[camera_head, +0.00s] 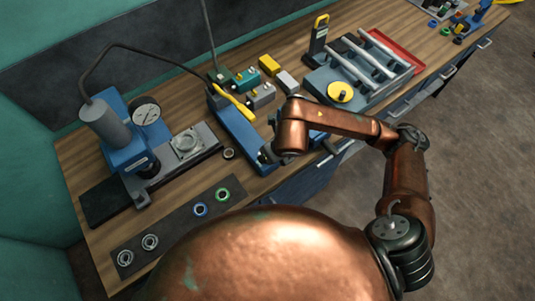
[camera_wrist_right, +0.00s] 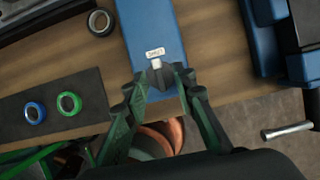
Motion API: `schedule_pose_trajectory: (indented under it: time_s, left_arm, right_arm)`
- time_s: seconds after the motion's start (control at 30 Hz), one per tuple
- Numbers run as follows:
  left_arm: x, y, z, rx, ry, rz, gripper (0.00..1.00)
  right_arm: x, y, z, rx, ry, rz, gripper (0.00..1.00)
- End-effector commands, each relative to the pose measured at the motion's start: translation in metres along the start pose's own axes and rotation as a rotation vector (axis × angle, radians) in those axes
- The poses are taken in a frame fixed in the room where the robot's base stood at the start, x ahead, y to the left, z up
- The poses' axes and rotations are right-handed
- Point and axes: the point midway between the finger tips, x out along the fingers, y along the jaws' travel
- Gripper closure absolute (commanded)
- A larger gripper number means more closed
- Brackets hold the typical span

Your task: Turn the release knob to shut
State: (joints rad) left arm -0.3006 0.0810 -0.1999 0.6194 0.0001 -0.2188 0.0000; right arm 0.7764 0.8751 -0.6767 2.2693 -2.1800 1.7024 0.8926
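The release knob (camera_wrist_right: 156,64) is a small grey piece at the near end of a blue pump body (camera_wrist_right: 150,25). A white label (camera_wrist_right: 155,52), which seems to read SHUT, sits just above it in the wrist view. My right gripper (camera_wrist_right: 159,73) is open, with its dark fingertips on either side of the knob. I cannot tell whether they touch it. In the head view the blue pump body (camera_head: 238,126) lies on the bench, and my copper right arm hides the knob and most of the right gripper (camera_head: 268,155). My left gripper is out of view.
A blue press with a gauge (camera_head: 146,111) stands to the left. A dark mat with several rings (camera_head: 175,222) lies at the front edge. A blue tray with grey bars (camera_head: 352,75) is to the right.

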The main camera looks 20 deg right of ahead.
Motion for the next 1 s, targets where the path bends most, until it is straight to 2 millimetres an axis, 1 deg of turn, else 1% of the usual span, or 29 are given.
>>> schedule_pose_trajectory:
  time_s: [0.07,0.17,0.5,0.6,0.7,0.8,1.0]
  left_arm:
    - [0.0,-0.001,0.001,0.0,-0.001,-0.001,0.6]
    - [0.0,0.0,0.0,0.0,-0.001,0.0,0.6]
    - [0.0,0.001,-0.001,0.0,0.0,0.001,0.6]
    - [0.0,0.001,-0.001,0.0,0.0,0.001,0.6]
    - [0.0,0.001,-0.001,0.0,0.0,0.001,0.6]
    - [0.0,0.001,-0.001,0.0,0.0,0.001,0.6]
    - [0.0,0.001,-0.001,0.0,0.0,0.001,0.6]
  right_arm:
    - [-0.004,0.0,0.001,-0.001,-0.003,0.0,0.75]
    - [-0.017,0.0,0.002,-0.002,-0.005,0.001,0.75]
    - [-0.086,0.0,0.002,-0.002,-0.006,-0.001,0.75]
    - [-0.101,0.0,0.001,-0.001,-0.005,-0.001,0.75]
    - [-0.112,0.0,0.001,-0.001,-0.002,0.0,0.75]
    - [-0.118,0.0,0.0,0.001,-0.002,-0.001,0.75]
    - [-0.12,0.0,0.0,0.001,0.0,0.0,0.75]
